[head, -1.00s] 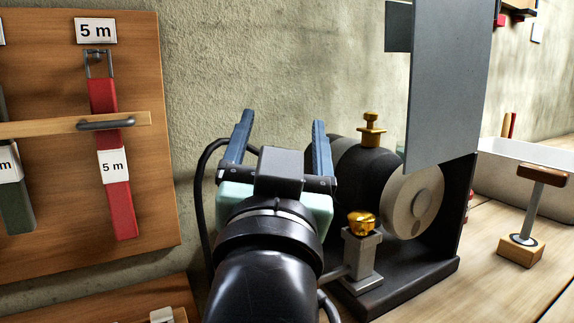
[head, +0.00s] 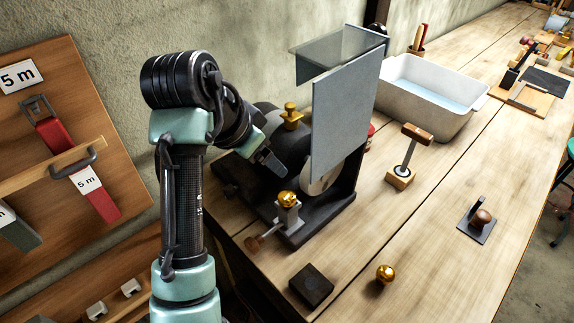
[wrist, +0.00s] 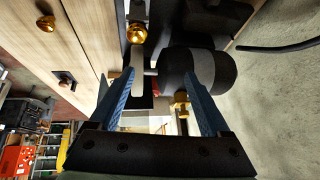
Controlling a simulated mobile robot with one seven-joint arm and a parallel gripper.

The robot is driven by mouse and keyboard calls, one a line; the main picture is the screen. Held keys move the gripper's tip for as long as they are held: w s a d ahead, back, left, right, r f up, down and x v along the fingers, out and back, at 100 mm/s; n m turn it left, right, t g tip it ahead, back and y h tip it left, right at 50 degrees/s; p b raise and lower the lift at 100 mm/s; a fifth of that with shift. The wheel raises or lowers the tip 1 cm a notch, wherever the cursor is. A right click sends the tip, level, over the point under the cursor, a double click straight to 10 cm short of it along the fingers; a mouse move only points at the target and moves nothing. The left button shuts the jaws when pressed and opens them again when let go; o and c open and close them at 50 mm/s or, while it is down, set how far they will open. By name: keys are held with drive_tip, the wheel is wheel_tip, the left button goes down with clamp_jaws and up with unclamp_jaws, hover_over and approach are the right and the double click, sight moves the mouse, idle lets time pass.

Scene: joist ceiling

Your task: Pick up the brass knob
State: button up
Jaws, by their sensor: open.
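A round brass knob (head: 385,273) lies on the wooden bench toward the front, and it shows at the upper left of the wrist view (wrist: 46,23). A second faceted brass knob (head: 288,198) sits on a grey post at the front of the grinder; the wrist view shows it at the top (wrist: 137,32). My gripper (head: 272,164) is over the dark grinder body, left of the grey guard plate, apart from both knobs. Its blue fingers (wrist: 158,74) are spread and empty in the wrist view.
The grinder (head: 335,190) carries a tall grey guard (head: 340,115) and a brass fitting (head: 292,115) on top. A dark block (head: 311,285) lies left of the loose knob. A wood-handled stand (head: 400,178) and white basin (head: 425,105) stand behind. Bench right of the knob is clear.

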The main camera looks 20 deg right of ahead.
wheel_tip(320, 180, up, 2)
drive_tip(key=s+a+m+g+p, duration=0.1)
drive_tip(key=s+g+p, duration=0.1)
drive_tip(key=p, duration=0.1)
drive_tip(key=b, duration=0.2)
hover_over(287, 195)
drive_tip(key=a, duration=0.3)
wheel_tip(287, 195, down, 7)
drive_tip(key=shift+g+y, duration=0.3)
drive_tip(key=shift+y, duration=0.1)
drive_tip(key=shift+s+d+p+x, duration=0.15)
drive_tip(key=shift+p+x, duration=0.4)
drive_tip(key=shift+x, duration=0.9)
drive_tip(key=shift+s+d+p+x, duration=0.15)
drive_tip(key=shift+p+x, duration=0.35)
drive_tip(key=shift+x, duration=0.95)
drive_tip(key=shift+r, duration=0.15)
clamp_jaws()
